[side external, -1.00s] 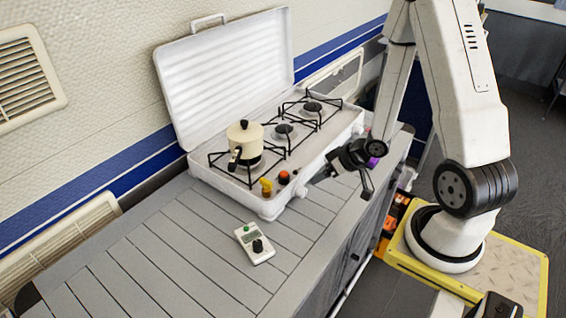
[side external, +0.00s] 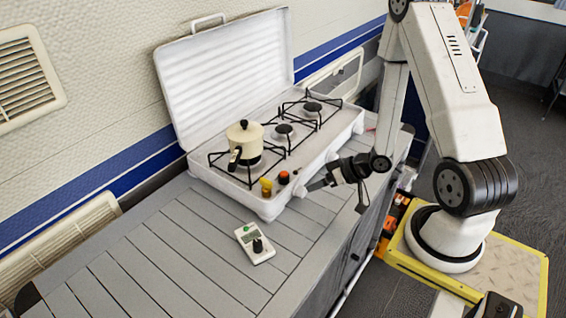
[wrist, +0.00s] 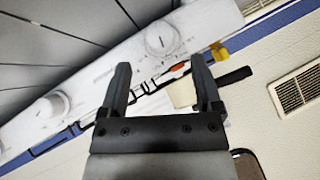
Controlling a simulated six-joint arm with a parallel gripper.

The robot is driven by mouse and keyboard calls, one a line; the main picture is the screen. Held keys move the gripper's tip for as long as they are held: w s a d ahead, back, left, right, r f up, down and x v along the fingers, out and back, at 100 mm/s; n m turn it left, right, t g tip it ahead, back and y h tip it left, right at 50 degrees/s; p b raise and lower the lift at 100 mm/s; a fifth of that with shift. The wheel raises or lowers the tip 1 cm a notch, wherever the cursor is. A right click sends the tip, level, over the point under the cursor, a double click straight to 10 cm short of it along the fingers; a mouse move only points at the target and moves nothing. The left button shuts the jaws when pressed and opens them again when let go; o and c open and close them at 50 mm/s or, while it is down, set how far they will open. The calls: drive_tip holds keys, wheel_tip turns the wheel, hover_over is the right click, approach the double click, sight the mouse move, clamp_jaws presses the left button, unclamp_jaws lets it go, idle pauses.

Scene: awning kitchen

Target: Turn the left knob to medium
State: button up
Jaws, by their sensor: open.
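The white stove (side external: 272,208) stands open on the grey counter, with its front panel facing my arm. In the wrist view, a round white knob (wrist: 162,38) sits on the white front panel, just past my fingertips, at the end by the yellow item. A second white knob (wrist: 48,103) is at the panel's lower left. My gripper (wrist: 161,66) is open and empty. The near knob appears between and beyond its two fingers, apart from them. In the side view my gripper (side external: 337,195) is at the stove's front edge.
A cream pot (side external: 245,140) with a dark handle sits on the near burner. Small yellow (side external: 266,187) and orange-topped (side external: 283,178) items are at the stove's near corner. A white device with a dark dial (side external: 255,243) lies on the counter. The counter's left part is clear.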

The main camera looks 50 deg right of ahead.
sight(305, 189)
drive_tip(key=shift+x, duration=2.7)
drive_tip(key=c, duration=1.1)
drive_tip(key=shift+o, duration=0.2)
drive_tip(key=o, duration=1.1)
drive_tip(key=shift+c, duration=0.2)
drive_tip(key=shift+s+d+r, duration=0.1)
